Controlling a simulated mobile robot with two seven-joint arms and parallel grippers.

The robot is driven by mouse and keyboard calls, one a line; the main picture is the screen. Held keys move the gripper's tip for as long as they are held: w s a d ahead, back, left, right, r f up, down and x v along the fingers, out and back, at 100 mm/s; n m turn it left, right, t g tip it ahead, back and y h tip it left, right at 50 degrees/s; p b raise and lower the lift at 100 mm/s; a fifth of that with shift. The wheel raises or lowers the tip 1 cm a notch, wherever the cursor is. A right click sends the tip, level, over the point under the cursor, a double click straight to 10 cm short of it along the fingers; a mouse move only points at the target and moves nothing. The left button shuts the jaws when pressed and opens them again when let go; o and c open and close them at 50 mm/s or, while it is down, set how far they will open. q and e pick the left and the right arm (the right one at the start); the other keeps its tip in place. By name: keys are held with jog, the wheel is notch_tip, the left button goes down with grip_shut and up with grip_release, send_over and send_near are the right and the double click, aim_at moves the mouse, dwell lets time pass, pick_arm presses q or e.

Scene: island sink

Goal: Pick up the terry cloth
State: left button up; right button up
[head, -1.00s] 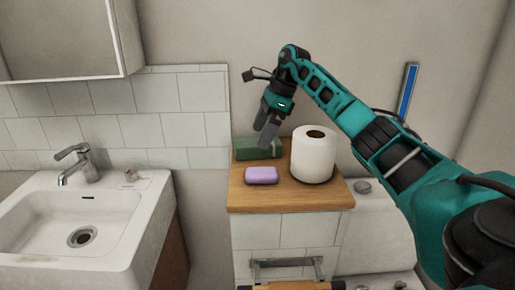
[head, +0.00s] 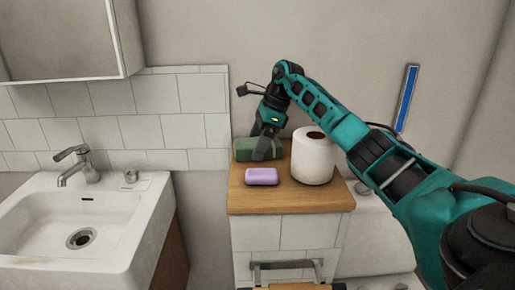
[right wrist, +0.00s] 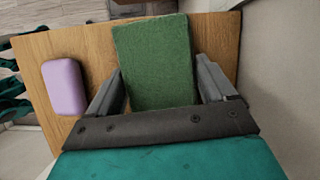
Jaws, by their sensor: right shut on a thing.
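The terry cloth (head: 244,151) is a green folded block at the back left of the wooden counter top. It also shows in the right wrist view (right wrist: 155,55), lying on the wood. My right gripper (head: 265,156) is down at the cloth. In the right wrist view its fingers (right wrist: 160,72) stand on either side of the cloth's near part, and it is shut on the cloth. The fingers hide part of the cloth in the head view. The cloth appears to rest on the wood. My left gripper is not in view.
A lilac soap bar (head: 262,176) lies just in front of the cloth, with a white paper roll (head: 313,160) standing to the right. The wooden top (head: 290,202) is small, with a wall behind. A white sink (head: 60,225) is at left.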

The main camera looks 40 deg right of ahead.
jog(key=shift+r, duration=0.1)
notch_tip(320, 180, up, 20)
jog(key=p, duration=0.4)
